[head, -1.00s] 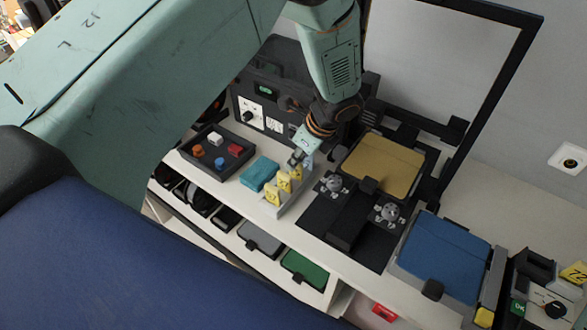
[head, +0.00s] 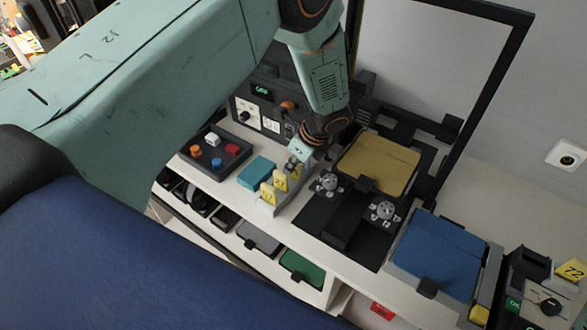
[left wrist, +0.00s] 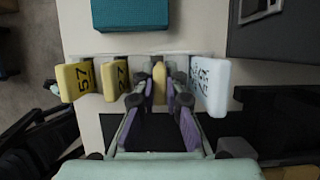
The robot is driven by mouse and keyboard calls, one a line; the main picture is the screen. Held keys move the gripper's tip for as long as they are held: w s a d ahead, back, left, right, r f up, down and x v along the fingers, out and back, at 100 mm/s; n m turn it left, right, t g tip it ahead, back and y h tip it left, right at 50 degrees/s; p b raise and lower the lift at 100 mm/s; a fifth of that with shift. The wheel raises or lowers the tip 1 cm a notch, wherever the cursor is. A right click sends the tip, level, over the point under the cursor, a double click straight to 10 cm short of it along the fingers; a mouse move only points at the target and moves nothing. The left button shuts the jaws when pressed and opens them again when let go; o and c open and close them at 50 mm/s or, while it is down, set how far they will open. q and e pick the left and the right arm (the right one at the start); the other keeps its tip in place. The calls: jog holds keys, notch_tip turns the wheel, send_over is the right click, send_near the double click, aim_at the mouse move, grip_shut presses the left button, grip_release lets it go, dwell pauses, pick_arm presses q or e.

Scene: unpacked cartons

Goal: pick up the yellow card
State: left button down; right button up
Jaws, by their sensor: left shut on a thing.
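Several cards stand upright in a row in a grey rack (head: 287,199). Two yellow cards, a front one (head: 267,193) and one behind it (head: 280,181), show in the head view. In the left wrist view two numbered yellow cards, 57 (left wrist: 76,82) and 27 (left wrist: 116,78), stand left of my gripper, and a white card (left wrist: 210,86) stands right of it. My left gripper (left wrist: 161,90) is shut on another yellow card (left wrist: 159,80) between its purple-padded fingers, at the row. In the head view my left gripper (head: 295,165) mostly hides that card.
A teal block (head: 257,172) lies left of the rack. A dark tray (head: 217,153) with coloured pieces stands farther left. A black fixture with a tan pad (head: 378,164) and knobs is close on the right; a blue pad (head: 439,253) lies beyond.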

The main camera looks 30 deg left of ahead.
pick_arm(q)
jog(key=shift+s+a+r, duration=0.1)
jog(key=shift+a+r, duration=0.05)
jog(key=shift+a, duration=0.1)
notch_tip(320, 180, up, 9)
jog(key=shift+d+r, duration=0.15)
jog(key=shift+r, duration=0.2)
